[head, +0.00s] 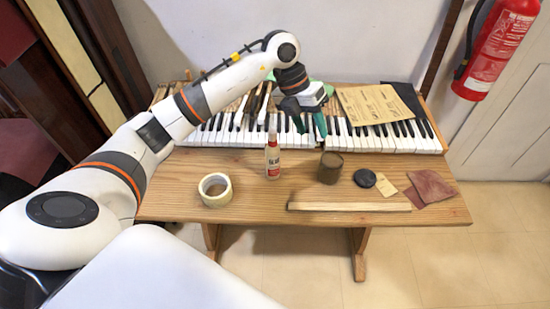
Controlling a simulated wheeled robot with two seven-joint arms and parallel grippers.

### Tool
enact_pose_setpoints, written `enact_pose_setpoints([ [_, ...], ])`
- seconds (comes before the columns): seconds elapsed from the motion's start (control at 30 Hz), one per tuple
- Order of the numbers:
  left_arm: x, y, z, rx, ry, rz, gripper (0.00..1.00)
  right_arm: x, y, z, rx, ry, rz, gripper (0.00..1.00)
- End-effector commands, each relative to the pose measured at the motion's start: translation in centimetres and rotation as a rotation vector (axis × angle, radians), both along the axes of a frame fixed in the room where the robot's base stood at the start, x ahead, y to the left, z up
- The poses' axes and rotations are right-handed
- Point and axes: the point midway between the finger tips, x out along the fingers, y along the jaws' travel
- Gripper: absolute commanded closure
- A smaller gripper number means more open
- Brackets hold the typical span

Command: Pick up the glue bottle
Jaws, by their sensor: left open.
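The glue bottle (273,160) stands upright on the wooden table, left of the middle. It is pale with a red label and a narrow nozzle on top. My left gripper (310,132) reaches in from the left, over the piano keys behind and to the right of the bottle. Its two green fingers point down and are apart, with nothing seen between them. The gripper is clear of the bottle. My right gripper is not in view.
A tape roll (215,190) lies left of the bottle. A dark brown tin (330,167) stands to its right, near a black round disc (365,178). A wooden strip (350,206) lies at the front, sandpaper (431,187) at right. Piano keys (395,142) line the back.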

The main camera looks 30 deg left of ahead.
Motion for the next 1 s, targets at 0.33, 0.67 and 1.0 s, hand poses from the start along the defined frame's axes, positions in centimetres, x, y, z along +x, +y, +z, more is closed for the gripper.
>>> enact_pose_setpoints([
  [0.33, -0.6, 10.2, 3.0, 0.403, 0.113, 0.163, 0.51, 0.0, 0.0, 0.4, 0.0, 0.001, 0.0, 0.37],
  [0.67, -0.7, 10.2, -2.3, 0.402, 0.117, 0.162, 0.51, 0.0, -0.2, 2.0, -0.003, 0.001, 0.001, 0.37],
  [1.0, -1.3, 9.9, -5.5, 0.4, 0.118, 0.161, 0.51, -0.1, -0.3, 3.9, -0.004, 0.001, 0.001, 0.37],
])
